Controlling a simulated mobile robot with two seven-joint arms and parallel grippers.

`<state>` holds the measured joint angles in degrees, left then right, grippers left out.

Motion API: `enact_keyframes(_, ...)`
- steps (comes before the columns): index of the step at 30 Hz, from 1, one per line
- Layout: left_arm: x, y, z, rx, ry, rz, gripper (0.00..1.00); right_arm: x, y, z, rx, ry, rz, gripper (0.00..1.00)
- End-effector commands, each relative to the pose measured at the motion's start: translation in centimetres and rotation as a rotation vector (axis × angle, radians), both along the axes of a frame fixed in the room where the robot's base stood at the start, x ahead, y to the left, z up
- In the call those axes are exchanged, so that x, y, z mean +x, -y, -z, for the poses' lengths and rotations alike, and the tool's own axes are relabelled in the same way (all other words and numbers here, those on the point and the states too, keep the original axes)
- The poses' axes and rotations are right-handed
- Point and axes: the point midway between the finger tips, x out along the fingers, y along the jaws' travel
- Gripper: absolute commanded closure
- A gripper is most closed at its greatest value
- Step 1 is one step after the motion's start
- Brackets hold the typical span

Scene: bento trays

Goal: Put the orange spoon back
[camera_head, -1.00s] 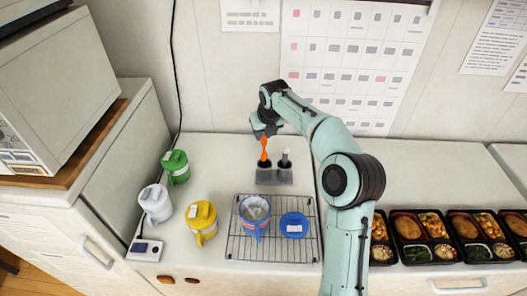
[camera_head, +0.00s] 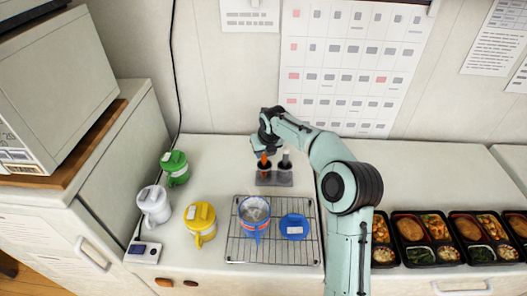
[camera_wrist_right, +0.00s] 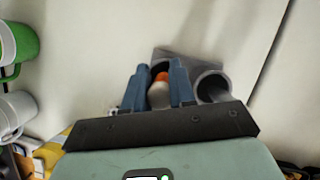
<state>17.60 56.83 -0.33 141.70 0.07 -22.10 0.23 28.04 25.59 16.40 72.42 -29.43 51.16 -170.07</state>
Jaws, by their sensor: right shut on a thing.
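The orange spoon (camera_head: 263,160) stands upright at the left cup of the grey two-cup holder (camera_head: 274,181), near the back wall. Its lower end is hidden by the cup. My right gripper (camera_head: 264,149) is shut on the spoon's upper part, just above the holder. In the right wrist view, the blue fingers of the right gripper (camera_wrist_right: 158,80) are on either side of the orange spoon (camera_wrist_right: 161,77), with the holder (camera_wrist_right: 190,58) just beyond. My left gripper is not in view.
Yellow (camera_head: 201,224), white (camera_head: 154,205) and green (camera_head: 175,168) jugs stand left. A scale (camera_head: 143,252) is at front left, bento trays (camera_head: 412,254) at right.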

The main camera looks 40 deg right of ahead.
Motion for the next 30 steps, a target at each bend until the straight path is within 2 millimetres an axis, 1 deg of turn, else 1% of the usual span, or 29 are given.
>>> enact_keyframes(1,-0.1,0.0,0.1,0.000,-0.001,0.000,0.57,-0.1,0.0,0.3,0.000,-0.002,0.000,1.00)
enact_keyframes(2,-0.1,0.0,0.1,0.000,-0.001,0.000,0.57,-0.1,0.0,0.2,-0.001,-0.001,0.000,0.65)
enact_keyframes(3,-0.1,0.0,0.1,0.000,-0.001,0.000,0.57,-0.1,0.0,0.2,-0.001,-0.001,0.000,0.52)
enact_keyframes(4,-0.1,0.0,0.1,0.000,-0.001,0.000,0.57,-0.1,0.0,0.2,-0.001,-0.001,0.000,0.50)
enact_keyframes(12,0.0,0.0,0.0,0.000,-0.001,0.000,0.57,0.0,0.0,0.1,-0.001,-0.001,0.000,0.50)
enact_keyframes(16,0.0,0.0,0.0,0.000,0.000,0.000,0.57,-0.2,0.0,-0.8,-0.001,0.002,0.001,0.50)
enact_keyframes(20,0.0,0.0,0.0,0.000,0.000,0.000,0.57,-1.0,-0.2,-2.9,-0.003,0.003,0.002,0.50)
enact_keyframes(27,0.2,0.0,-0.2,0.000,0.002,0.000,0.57,-2.9,-0.8,-7.8,-0.003,0.003,0.001,0.50)
enact_keyframes(30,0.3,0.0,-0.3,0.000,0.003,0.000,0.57,-3.5,-1.0,-9.4,-0.001,0.003,0.001,0.50)
